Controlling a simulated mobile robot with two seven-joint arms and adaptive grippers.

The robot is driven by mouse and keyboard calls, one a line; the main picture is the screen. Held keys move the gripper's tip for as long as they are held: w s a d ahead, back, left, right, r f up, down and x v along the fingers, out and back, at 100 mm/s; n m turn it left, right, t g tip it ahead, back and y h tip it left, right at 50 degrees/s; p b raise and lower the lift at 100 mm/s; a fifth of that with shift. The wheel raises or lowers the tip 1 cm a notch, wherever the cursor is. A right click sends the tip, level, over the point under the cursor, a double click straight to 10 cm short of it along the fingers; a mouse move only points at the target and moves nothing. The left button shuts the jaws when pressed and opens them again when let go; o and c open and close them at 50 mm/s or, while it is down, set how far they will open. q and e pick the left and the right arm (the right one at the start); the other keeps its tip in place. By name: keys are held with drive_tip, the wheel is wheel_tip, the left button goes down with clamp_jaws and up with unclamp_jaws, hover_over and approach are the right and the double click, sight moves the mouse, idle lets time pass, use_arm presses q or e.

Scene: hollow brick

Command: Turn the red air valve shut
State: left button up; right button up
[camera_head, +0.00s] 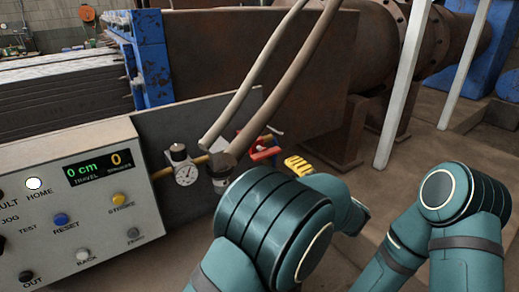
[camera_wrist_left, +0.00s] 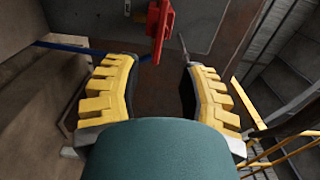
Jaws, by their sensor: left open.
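The red air valve handle (camera_head: 262,150) is on the pipe fitting beside the hoses, near the middle of the head view. In the left wrist view the red handle (camera_wrist_left: 161,22) shows at the top, between and beyond the fingertips. My left gripper (camera_head: 298,165) is just right of the handle in the head view, partly hidden behind my teal arm. Its yellow fingers (camera_wrist_left: 159,64) are spread wide with nothing between the pads. Whether a fingertip touches the handle cannot be told. My right gripper is not in view.
A round gauge (camera_head: 186,174) and brass pipe (camera_head: 163,173) sit left of the valve. Two thick hoses (camera_head: 262,82) rise from the fitting. A control box (camera_head: 75,205) with buttons and a display stands at left. A grey post (camera_head: 402,85) stands at right.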

sight(269, 155)
use_arm(q)
drive_tip(key=x, duration=1.3)
clamp_jaws()
